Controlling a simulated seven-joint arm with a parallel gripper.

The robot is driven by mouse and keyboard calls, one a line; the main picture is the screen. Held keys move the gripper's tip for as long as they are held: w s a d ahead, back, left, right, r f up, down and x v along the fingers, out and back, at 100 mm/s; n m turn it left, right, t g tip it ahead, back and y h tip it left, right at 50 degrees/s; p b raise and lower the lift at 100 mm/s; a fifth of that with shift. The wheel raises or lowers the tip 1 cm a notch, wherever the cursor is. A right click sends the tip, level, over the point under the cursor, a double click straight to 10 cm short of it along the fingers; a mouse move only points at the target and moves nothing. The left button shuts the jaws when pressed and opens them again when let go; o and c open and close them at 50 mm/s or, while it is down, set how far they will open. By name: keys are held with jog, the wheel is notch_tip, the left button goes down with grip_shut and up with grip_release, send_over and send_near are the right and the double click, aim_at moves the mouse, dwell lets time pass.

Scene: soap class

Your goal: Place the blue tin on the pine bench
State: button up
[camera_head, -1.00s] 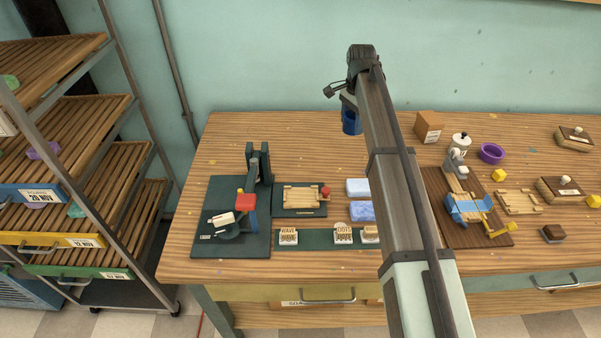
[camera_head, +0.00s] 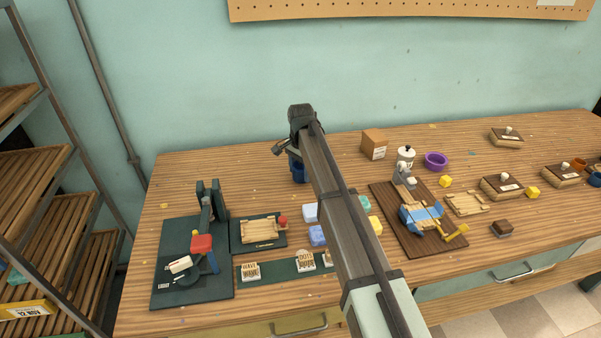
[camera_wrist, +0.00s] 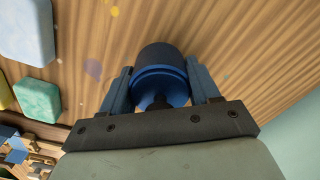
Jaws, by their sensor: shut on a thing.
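The blue tin (camera_wrist: 160,62) is a dark blue cylinder between the two fingers of my gripper (camera_wrist: 162,88) in the wrist view. My gripper is shut on it. In the head view the tin (camera_head: 298,172) shows at the left of my arm's far end, partly hidden by the arm. I cannot tell whether it touches the wood below or hangs above it. The pine bench (camera_head: 330,143) is the long striped wooden top along the pale green wall.
A cardboard box (camera_head: 374,144), a white-lidded jar (camera_head: 405,157) and a purple bowl (camera_head: 436,161) stand right of the tin. Soap blocks (camera_head: 317,235) lie nearer. A green press (camera_head: 192,250) stands at the left. Bare wood lies left of the tin.

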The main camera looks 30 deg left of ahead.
jog(key=shift+f, duration=0.5)
jog(key=o, duration=1.2)
jog(key=shift+f, duration=0.15)
notch_tip(320, 180, up, 12)
jog(key=shift+r, duration=0.15)
